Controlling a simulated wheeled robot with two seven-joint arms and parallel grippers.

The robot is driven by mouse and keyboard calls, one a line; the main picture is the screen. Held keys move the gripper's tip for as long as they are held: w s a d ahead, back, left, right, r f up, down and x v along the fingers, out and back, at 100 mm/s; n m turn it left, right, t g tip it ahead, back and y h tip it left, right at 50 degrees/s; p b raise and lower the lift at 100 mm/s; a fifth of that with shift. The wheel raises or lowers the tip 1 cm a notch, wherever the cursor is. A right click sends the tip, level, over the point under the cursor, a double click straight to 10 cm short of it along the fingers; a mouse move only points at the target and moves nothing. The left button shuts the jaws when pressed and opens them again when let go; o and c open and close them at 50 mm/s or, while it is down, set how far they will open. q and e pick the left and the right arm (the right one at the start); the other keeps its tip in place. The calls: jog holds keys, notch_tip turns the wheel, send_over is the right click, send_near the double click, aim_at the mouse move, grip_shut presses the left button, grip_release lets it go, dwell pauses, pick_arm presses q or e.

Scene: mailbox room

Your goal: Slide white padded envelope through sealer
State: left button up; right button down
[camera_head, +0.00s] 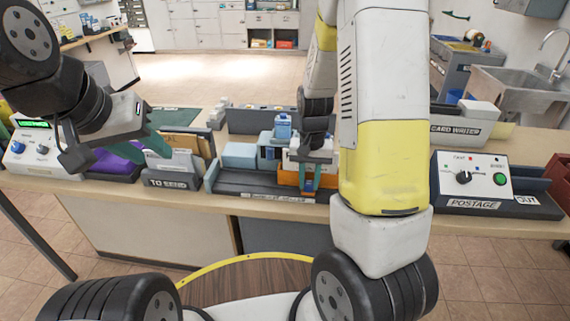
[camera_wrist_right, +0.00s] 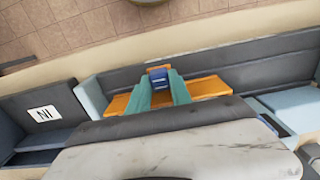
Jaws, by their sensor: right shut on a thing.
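My right gripper (camera_head: 309,185) is lowered over the dark tray in the middle of the counter. Its green fingers, also in the right wrist view (camera_wrist_right: 160,88), are shut on a small blue block (camera_wrist_right: 159,75) at an orange bar (camera_wrist_right: 207,87). The orange bar (camera_head: 289,178) also shows in the head view. A white piece (camera_head: 299,158) shows behind the fingers; I cannot tell if it is the padded envelope. The sealer cannot be made out for certain. My left gripper (camera_head: 150,146) hangs above the left counter, near the envelope holder; its finger gap is unclear.
The TO SEND holder (camera_head: 172,178) stands left of the tray (camera_head: 235,185), with a purple item (camera_head: 118,158) beside it. A control box (camera_head: 30,147) is at far left. The POSTAGE machine (camera_head: 480,183) and CARD WRITER box (camera_head: 458,130) stand at right.

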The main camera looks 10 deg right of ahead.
jog(key=shift+s+d, duration=0.15)
jog(key=shift+d, duration=0.4)
jog(key=shift+s+d, duration=0.15)
jog(key=shift+d, duration=0.35)
jog(key=c, duration=1.2)
grip_release()
jog(key=shift+d, duration=0.15)
jog(key=shift+o, duration=0.2)
jog(key=shift+r, duration=0.4)
notch_tip(320, 180, up, 7)
